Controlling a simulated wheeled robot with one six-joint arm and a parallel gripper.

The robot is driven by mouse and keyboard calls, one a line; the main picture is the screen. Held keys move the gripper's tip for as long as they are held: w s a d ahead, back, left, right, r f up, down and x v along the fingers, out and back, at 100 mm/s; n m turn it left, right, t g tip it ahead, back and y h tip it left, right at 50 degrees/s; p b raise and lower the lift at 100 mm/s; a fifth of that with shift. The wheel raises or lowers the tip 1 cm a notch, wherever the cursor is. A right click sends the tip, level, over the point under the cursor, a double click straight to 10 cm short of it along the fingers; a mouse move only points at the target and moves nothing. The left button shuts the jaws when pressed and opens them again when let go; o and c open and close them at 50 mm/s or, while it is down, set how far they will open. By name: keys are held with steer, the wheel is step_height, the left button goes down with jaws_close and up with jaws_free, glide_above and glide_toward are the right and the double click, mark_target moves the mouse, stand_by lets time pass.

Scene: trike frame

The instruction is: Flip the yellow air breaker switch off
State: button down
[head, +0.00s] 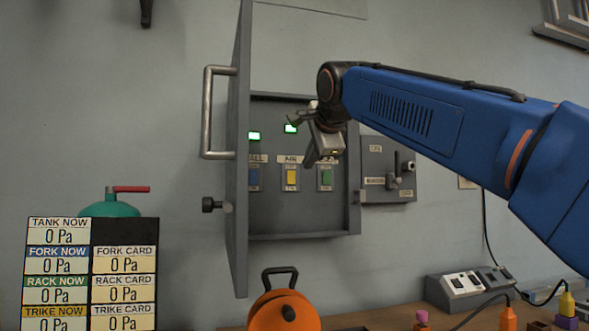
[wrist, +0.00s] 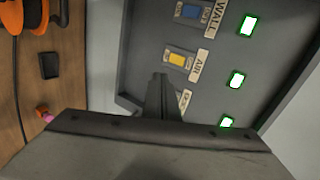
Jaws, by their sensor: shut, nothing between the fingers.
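The yellow air breaker switch (head: 292,176) is the middle one of three in the open wall cabinet, under an AIR label. In the wrist view the yellow switch (wrist: 177,59) shows beside its AIR label (wrist: 199,66). I cannot read for sure whether it is on or off. My gripper (head: 309,164) is shut and empty, pointing down in front of the panel, between the yellow and green switches in the head view. In the wrist view the shut fingertips (wrist: 160,77) are close to the yellow switch; I cannot tell whether they touch it.
A blue switch (head: 254,179) and a green switch (head: 326,179) flank the yellow one. Lit green lamps (head: 254,135) sit above. The cabinet door (head: 239,150) stands open at left, with a bar handle (head: 207,112). A grey box (head: 400,168) is at right. An orange object (head: 284,311) is below.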

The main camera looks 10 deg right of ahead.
steer(key=r, duration=0.1)
steer(key=w+r+m, duration=0.1)
steer(key=shift+a+r, duration=0.3)
steer(key=shift+r, duration=0.05)
glide_toward(292, 173)
step_height(292, 173, down, 3)
steer(key=w, duration=0.4)
steer(key=shift+w+r, duration=0.1)
steer(key=shift+w, duration=0.55)
